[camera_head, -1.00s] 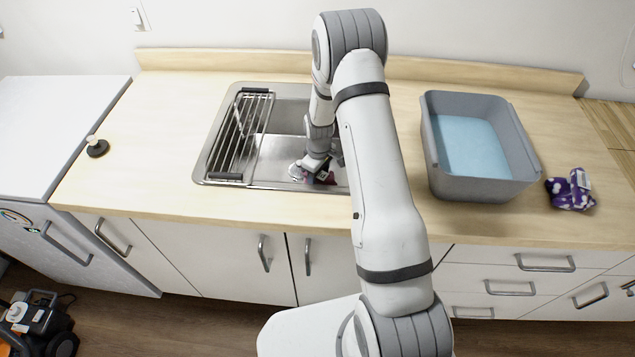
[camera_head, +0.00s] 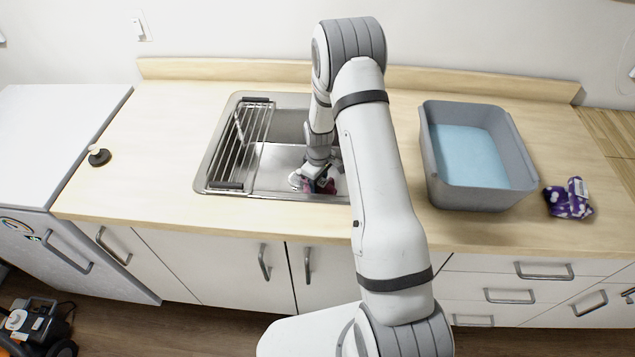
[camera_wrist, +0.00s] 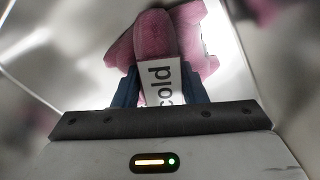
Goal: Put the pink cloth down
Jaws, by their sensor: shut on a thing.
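The pink cloth (camera_wrist: 157,35) is held between the blue fingers of my gripper (camera_wrist: 160,88) in the wrist view. My arm hides part of the sink. I cannot tell whether the cloth touches the sink floor.
The metal sink (camera_head: 275,180) has a wire rack (camera_head: 240,145) on its left. A grey tub with blue water (camera_head: 470,196) stands right of my arm. A purple patterned cloth (camera_head: 568,199) lies right of the tub. A small black-based stopper (camera_head: 99,156) sits at left. Counter left of the sink is mostly clear.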

